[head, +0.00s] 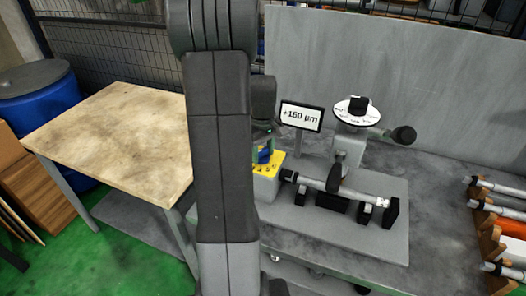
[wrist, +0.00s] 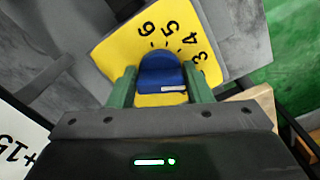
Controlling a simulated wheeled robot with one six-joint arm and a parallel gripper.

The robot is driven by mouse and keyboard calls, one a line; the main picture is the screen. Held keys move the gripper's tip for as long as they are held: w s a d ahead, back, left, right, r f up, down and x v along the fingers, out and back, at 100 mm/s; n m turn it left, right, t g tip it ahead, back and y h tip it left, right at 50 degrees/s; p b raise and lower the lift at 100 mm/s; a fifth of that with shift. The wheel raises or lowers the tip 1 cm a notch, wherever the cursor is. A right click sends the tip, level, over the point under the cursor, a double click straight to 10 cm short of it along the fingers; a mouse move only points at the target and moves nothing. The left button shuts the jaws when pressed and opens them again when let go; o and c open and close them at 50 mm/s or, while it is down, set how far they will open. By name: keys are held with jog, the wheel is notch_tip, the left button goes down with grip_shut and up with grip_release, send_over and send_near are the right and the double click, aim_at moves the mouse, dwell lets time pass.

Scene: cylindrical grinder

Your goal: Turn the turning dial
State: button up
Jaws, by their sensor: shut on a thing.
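The turning dial is a blue knob (wrist: 160,72) on a yellow plate (wrist: 112,48) with the black numbers 3, 4, 5 and 6 around it. A white mark shows on the knob's near side, facing my gripper's body. My gripper (wrist: 161,80) has its green fingers shut on the knob, one on each side. In the head view the blue dial (head: 264,155) shows only partly, on the yellow-topped box (head: 268,186); my arm and gripper hide much of it.
A small display (head: 300,116) reads about +160 µm. A round white dial with a black knob (head: 357,106) stands to the right above a held shaft (head: 350,189). A wooden table (head: 110,135) is at left. Several shafts (head: 500,205) lie in holders at far right.

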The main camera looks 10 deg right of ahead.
aim_at(263, 150)
jog(key=shift+m, duration=1.6)
jog(key=o, duration=0.9)
jog(key=shift+o, duration=0.2)
notch_tip(263, 150, up, 14)
jog(key=shift+b, duration=0.4)
notch_tip(263, 150, down, 14)
jog(key=shift+f+p, duration=0.1)
jog(key=shift+p, duration=0.2)
